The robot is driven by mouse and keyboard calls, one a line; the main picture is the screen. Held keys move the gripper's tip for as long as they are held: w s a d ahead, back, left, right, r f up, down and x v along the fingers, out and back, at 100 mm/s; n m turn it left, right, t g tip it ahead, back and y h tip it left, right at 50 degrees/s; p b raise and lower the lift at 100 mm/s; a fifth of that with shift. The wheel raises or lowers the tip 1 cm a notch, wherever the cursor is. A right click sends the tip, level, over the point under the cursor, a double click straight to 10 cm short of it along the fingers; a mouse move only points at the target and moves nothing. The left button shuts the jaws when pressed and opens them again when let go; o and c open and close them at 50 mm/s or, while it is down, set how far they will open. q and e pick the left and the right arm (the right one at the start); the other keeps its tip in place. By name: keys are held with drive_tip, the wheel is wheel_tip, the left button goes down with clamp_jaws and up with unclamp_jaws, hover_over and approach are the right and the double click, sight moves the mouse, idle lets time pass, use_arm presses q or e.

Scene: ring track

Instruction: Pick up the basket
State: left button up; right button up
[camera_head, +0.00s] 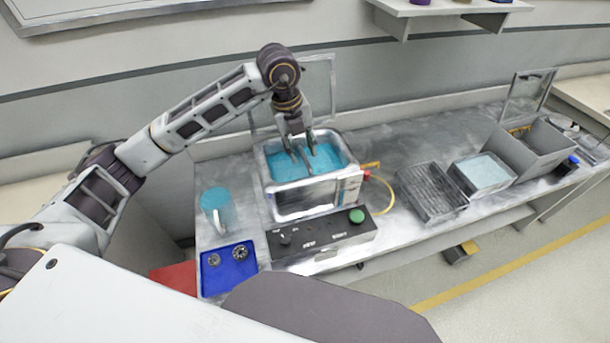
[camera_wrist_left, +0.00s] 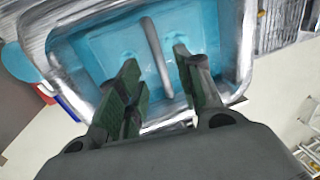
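My left gripper (camera_head: 301,150) points down over a metal tank (camera_head: 318,199) of blue liquid. Its two fingers are apart, and they also show in the left wrist view (camera_wrist_left: 155,62). A thin grey bar (camera_wrist_left: 153,45) runs over the blue liquid, in line with the gap between the fingers; I cannot tell whether it is a basket handle or whether the fingers touch it. No basket walls are clear in the tank. A dark, slatted, basket-like container (camera_head: 430,192) stands on the bench right of the tank. My right gripper is not in view.
A control box (camera_head: 322,238) with a green button is in front of the tank. A cup of blue liquid (camera_head: 217,208) and a blue tray (camera_head: 229,279) are at left. A light-blue tray (camera_head: 483,173) and a grey bin (camera_head: 535,149) stand at right. A raised lid is behind the tank.

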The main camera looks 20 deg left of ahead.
sight(305, 157)
use_arm(q)
drive_tip(key=shift+d+f, duration=0.1)
drive_tip(key=shift+f, duration=0.3)
drive_tip(key=f, duration=0.2)
drive_tip(key=shift+w+d+f+p, duration=0.1)
drive_tip(key=shift+d+f+p, duration=0.2)
drive_tip(key=shift+f+p, duration=0.05)
drive_tip(key=shift+w+d+f, duration=0.1)
drive_tip(key=shift+f, duration=0.5)
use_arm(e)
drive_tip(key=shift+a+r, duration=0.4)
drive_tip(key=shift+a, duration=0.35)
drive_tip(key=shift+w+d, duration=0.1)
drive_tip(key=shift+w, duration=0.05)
use_arm(q)
drive_tip(key=shift+c, duration=0.3)
drive_tip(key=c, duration=0.7)
clamp_jaws()
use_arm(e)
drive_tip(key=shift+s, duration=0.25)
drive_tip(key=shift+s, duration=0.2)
